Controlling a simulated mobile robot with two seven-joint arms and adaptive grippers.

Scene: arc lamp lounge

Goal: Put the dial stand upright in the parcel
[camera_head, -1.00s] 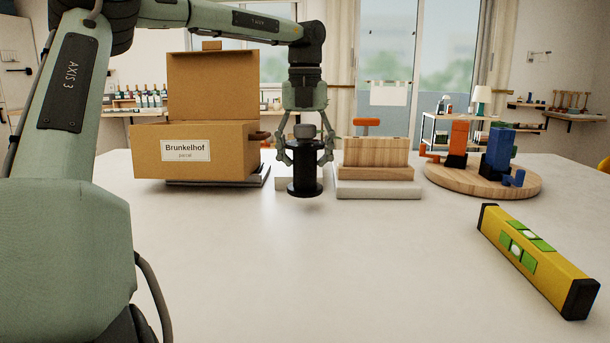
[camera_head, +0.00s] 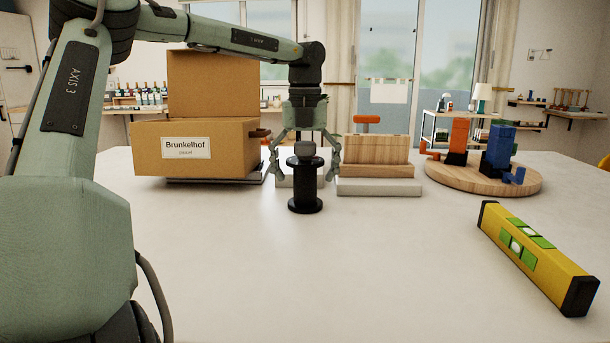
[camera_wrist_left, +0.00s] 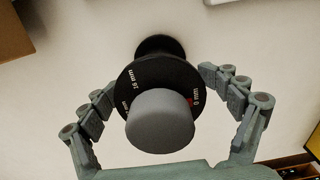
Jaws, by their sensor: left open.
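The dial stand (camera_head: 305,185) is a black spool-shaped stand with a grey knob on top, and it stands upright on the table. In the left wrist view the dial stand (camera_wrist_left: 160,110) shows its grey knob and a black disc with white markings. My left gripper (camera_head: 306,175) is open, with its fingers on either side of the stand's upper part. My right gripper is not in view.
A wooden block on a pale slab (camera_head: 378,187) stands right of the stand. A round wooden board (camera_head: 465,185) holds orange and blue objects. A yellow spirit level (camera_head: 535,258) lies at the right. The front middle of the table is clear.

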